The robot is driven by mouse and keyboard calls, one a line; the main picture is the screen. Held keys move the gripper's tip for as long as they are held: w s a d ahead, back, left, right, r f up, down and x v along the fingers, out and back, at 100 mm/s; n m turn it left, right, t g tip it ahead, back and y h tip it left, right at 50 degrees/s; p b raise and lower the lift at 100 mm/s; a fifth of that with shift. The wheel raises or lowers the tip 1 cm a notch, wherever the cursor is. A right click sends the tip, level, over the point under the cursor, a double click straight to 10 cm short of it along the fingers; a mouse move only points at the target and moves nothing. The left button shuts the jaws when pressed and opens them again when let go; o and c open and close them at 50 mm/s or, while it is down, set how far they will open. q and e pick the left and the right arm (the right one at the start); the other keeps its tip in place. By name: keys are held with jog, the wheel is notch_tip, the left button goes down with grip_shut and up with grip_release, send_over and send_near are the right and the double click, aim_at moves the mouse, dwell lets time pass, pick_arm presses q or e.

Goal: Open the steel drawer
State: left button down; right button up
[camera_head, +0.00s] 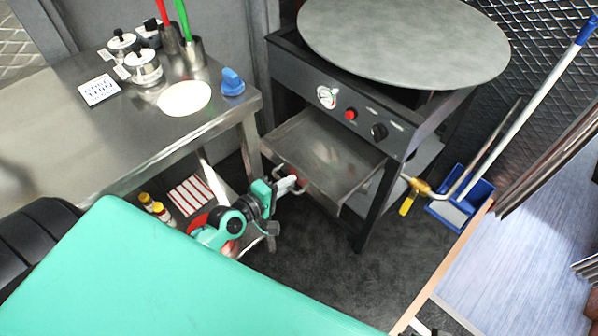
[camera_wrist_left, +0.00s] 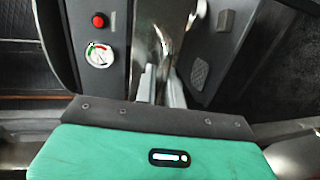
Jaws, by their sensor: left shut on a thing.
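The steel drawer (camera_head: 325,150) sits low in the black griddle stand. It stands out past the stand's front, and its flat grey inside shows from above. Its bar handle (camera_head: 278,172) is at the front edge. My left gripper (camera_head: 293,184) is at this handle, in front of the drawer. In the left wrist view, the two fingers (camera_wrist_left: 160,88) are shut around the curved metal handle (camera_wrist_left: 163,45). The fingertips' contact is small and partly hidden in the head view. My right gripper is not in view.
A round griddle plate (camera_head: 405,40) tops the stand, with a gauge (camera_head: 326,97) and knobs below. A steel table (camera_head: 60,150) stands at left. A yellow-handled valve (camera_head: 408,204) and a blue dustpan (camera_head: 462,196) are at right. Dark floor (camera_head: 315,255) before the drawer is clear.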

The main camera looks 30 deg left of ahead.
pick_arm(q)
jog(key=shift+s+a, duration=0.2)
jog(key=shift+s, duration=0.45)
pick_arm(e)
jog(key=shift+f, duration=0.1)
pick_arm(q)
jog(key=c, duration=1.6)
grip_release()
jog(key=shift+c, duration=0.2)
jog(key=v, duration=1.3)
jog(key=shift+s+b, duration=0.3)
jog(key=shift+s, duration=0.05)
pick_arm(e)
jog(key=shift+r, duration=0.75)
pick_arm(q)
jog(key=shift+a+r, duration=0.1)
jog(key=shift+a, duration=0.05)
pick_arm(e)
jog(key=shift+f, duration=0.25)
